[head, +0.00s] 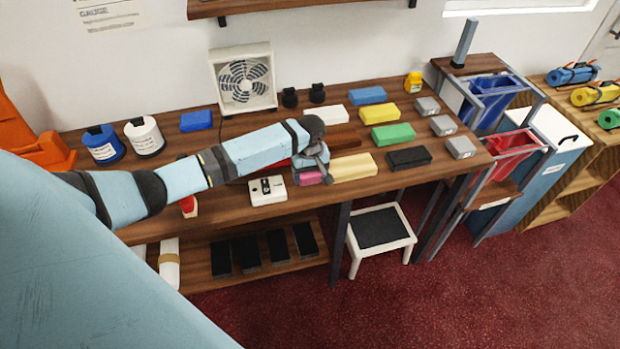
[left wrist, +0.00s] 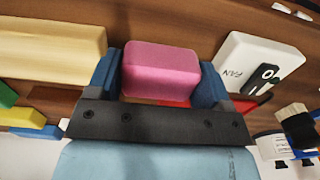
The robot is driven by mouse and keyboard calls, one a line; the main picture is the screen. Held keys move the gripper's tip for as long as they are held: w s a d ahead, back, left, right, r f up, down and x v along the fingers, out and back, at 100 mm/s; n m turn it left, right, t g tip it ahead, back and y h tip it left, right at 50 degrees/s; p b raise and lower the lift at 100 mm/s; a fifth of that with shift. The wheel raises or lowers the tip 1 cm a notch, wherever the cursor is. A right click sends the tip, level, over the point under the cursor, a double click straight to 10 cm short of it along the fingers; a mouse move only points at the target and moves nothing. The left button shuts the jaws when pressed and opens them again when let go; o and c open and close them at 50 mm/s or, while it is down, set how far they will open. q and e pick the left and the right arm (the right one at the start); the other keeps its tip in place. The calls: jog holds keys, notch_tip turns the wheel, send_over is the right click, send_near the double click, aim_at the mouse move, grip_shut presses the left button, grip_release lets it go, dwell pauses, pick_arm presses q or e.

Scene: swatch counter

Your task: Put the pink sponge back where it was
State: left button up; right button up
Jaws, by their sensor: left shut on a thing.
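The pink sponge (head: 311,179) is a small block at the front of the wooden counter (head: 400,185), just left of a long cream block (head: 353,167). My left gripper (head: 310,174) is shut on it from above. In the left wrist view the pink sponge (left wrist: 160,70) sits between the two blue fingers of the left gripper (left wrist: 160,62), with the cream block (left wrist: 55,52) to its left. I cannot tell whether the sponge touches the counter. My right gripper is not in view.
A white FAN switch box (head: 267,190) is close to the left of the sponge. Black (head: 409,158), green (head: 393,134), yellow (head: 379,113) and blue (head: 367,95) blocks lie to the right and behind. A fan (head: 243,80) stands at the back. A red thing is partly hidden under my arm.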

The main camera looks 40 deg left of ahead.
pick_arm(q)
notch_tip(320, 180, down, 2)
jog(key=shift+f, duration=0.2)
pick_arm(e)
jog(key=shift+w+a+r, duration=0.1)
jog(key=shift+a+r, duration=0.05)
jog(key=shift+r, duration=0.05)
pick_arm(q)
jog(key=shift+f, duration=0.1)
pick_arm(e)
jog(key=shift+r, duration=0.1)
pick_arm(q)
jog(key=o, duration=1)
jog(key=shift+o, duration=0.2)
